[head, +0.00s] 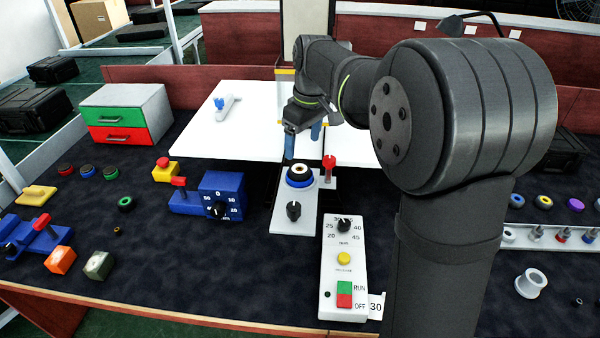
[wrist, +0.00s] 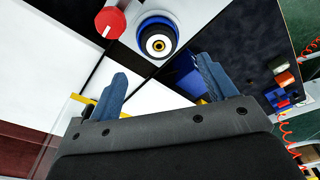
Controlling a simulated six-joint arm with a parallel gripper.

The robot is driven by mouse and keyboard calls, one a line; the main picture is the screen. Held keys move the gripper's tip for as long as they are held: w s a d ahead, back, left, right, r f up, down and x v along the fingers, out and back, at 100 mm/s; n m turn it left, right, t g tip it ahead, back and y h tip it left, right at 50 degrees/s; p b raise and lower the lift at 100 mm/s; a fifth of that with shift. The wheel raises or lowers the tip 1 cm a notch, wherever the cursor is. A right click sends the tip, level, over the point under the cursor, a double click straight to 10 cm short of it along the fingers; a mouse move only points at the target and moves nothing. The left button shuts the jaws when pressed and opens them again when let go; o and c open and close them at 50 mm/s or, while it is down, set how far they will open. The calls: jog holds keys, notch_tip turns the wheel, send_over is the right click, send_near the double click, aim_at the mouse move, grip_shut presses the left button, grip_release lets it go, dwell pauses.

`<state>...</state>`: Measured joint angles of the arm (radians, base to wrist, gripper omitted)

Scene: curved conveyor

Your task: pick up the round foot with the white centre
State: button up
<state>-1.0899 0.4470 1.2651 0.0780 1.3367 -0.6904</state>
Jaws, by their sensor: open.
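A round foot with a white centre (head: 299,170) is black around its middle, with a blue band beneath it. It sits on the far part of a white panel (head: 283,217) with a black knob.
A red-topped post (head: 329,168) stands close to the right of the foot. A blue dial box (head: 219,195) is to the left, and a white control box (head: 344,262) is in front. Several round feet lie at far left and right.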

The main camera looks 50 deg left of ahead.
aim_at(300, 168)
jog(key=f, duration=0.5)
jog(key=a+f, duration=0.1)
jog(key=f, duration=0.2)
jog(key=shift+a+f, duration=0.1)
jog(key=shift+f, duration=0.15)
jog(key=c, duration=1.1)
